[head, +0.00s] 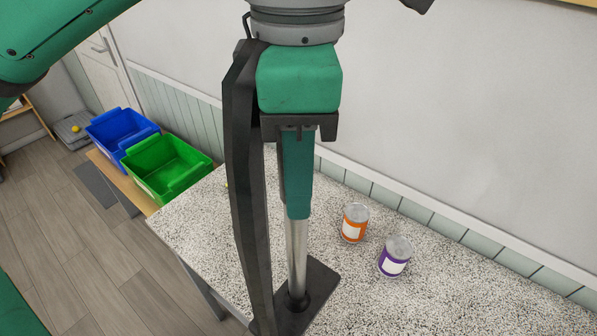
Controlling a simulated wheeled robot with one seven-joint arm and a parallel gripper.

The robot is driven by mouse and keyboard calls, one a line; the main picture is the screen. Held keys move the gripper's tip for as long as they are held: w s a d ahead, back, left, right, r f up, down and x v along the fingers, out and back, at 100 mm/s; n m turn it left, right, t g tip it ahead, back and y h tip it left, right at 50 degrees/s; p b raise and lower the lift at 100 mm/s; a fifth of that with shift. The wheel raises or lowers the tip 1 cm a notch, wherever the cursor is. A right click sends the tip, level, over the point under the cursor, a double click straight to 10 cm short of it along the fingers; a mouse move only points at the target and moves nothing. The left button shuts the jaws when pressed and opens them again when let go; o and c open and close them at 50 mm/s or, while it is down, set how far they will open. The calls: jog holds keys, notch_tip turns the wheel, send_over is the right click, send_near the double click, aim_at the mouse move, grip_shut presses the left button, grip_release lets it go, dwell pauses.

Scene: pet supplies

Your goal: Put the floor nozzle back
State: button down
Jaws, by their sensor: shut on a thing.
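My gripper (298,205) points straight down over the speckled table in the middle of the head view. It is shut on the floor nozzle (319,284), which I take to be the bright metal tube with the flat black foot. The tube runs down from between the fingers to a round collar on the foot. I cannot tell whether the foot touches the table. A long bent dark strip (247,200) hangs beside my gripper on the left and hides part of the foot; I cannot tell what it joins. The foot's lower end is partly hidden.
An orange can (354,223) and a purple can (395,257) stand on the table (450,300), right of the tube. A green bin (165,168) and a blue bin (122,132) sit at the left. A wall runs behind the table. The table's lower right is clear.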

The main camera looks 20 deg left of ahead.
jog(key=w+a+f, duration=0.3)
jog(key=w+f, duration=0.3)
jog(key=f, duration=0.4)
jog(key=shift+w+a, duration=0.15)
jog(key=shift+a, duration=0.25)
jog(key=shift+f, duration=0.1)
jog(key=c, duration=1.4)
grip_release()
jog(key=shift+w, duration=0.1)
notch_tip(320, 180, up, 12)
jog(key=shift+r, duration=0.1)
